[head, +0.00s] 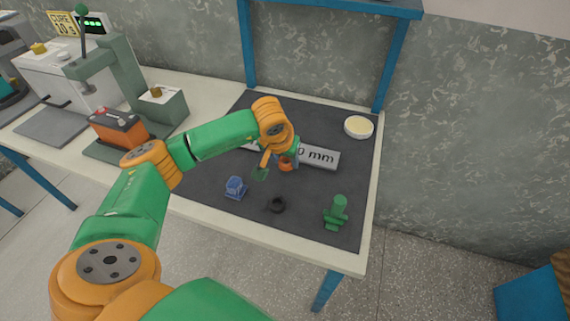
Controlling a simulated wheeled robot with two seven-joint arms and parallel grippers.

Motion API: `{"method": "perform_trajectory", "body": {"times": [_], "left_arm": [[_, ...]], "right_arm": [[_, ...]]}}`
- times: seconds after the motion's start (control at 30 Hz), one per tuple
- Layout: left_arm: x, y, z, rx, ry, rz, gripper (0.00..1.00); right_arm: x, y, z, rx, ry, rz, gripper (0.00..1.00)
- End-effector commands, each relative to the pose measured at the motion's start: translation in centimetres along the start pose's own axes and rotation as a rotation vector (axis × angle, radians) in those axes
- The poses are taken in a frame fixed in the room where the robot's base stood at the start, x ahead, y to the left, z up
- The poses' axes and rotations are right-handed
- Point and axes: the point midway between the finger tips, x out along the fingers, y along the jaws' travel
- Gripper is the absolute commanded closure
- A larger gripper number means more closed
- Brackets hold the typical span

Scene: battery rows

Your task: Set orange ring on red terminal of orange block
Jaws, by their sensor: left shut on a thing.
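The orange block (118,130) has a dark top and sits at the left of the bench on a grey-green base. Small posts show on its top, but they are too small for me to tell the red terminal clearly. My left gripper (284,163) reaches over the dark mat and is shut on a small orange thing, which looks like the orange ring (288,164). The hand partly hides it. It is well to the right of the orange block. My right gripper is out of view.
A dark mat (215,160) bears a marked grey bar (321,158), a blue piece (235,187), a black ring (277,205), a green piece (337,212) and a pale dish (358,127). A green press (127,72) stands behind the block. Blue posts (393,65) rise at the back.

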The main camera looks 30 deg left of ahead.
Motion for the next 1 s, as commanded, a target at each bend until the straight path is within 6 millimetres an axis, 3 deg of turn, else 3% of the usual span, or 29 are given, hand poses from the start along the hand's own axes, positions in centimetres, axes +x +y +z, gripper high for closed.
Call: {"method": "perform_trajectory", "body": {"times": [0.2, 0.5, 0.53, 0.63, 1.0], "left_arm": [[2.7, 0.0, 1.2, -0.001, -0.003, 0.0, 1.0], [3.1, 0.0, 1.4, -0.001, -0.001, 0.001, 1.0], [3.1, 0.0, 1.4, -0.001, -0.001, 0.001, 0.47], [3.0, 0.0, 1.3, -0.001, -0.002, 0.001, 0.2], [2.3, 0.0, 1.1, -0.001, -0.001, 0.001, 0.2]], "right_arm": [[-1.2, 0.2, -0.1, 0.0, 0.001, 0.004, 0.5], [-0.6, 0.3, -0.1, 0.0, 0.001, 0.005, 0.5], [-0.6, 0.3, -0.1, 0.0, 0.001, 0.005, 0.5], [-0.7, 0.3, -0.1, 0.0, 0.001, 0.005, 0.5], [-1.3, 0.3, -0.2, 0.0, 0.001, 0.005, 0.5]]}}
